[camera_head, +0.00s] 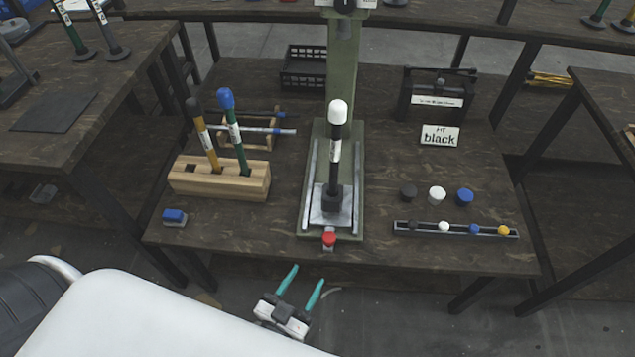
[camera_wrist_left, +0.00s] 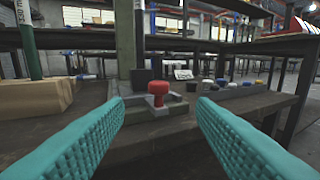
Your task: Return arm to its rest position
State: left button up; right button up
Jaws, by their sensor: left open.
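My left gripper (camera_head: 300,287) is open and empty, below the front edge of the press table in the head view. Its two teal fingers (camera_wrist_left: 160,130) stand wide apart in the left wrist view. Between them, farther off, is a red button (camera_wrist_left: 158,92) on the press base; it also shows in the head view (camera_head: 329,239). The green press (camera_head: 342,75) holds a black rod with a white cap (camera_head: 337,112) standing upright on its plate. My right gripper is not in view.
A wooden block (camera_head: 219,181) holds a yellow and a green rod. A blue-topped piece (camera_head: 174,216) sits at the front left. Open floor lies before the table.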

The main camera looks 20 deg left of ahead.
pick_arm(q)
notch_tip(320, 180, down, 14)
jog(key=a+g, duration=0.2)
jog(key=g, duration=0.5)
jog(key=s+a+f+g+y, duration=0.2)
jog(key=s+a+f+g, duration=0.3)
jog(key=s+f+g, duration=0.35)
jog(key=s+a+r+m+g+p, duration=0.1)
jog(key=s+a+p, duration=0.1)
jog(key=s+p, duration=1.3)
jog(key=shift+a+r, duration=0.3)
jog(key=shift+r, duration=0.05)
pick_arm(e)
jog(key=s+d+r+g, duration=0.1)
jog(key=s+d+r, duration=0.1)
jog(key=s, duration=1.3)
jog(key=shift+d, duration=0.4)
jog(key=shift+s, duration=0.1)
